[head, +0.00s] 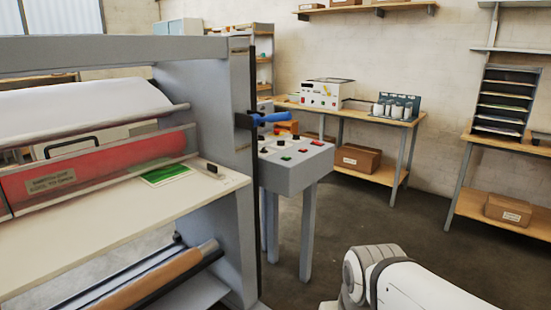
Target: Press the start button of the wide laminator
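The wide laminator (205,105) fills the left side of the head view, with a grey frame, a white film roll (80,112) and a red guard (95,175). Beside its right end stands a grey control box (305,175) on legs. Its sloped top carries several small controls, among them a green button (286,158), a red button (315,143) and dark knobs. Their labels are too small to read, so I cannot tell which control is the start button. My gripper is not in view; only a white and grey part of my arm shows at the bottom right.
A blue-handled lever (272,118) juts from the laminator's side above the control box. A wooden bench (345,112) behind holds a white device (322,94) and bottles. A shelf rack (503,100) stands at right. The dark floor (415,222) between is open.

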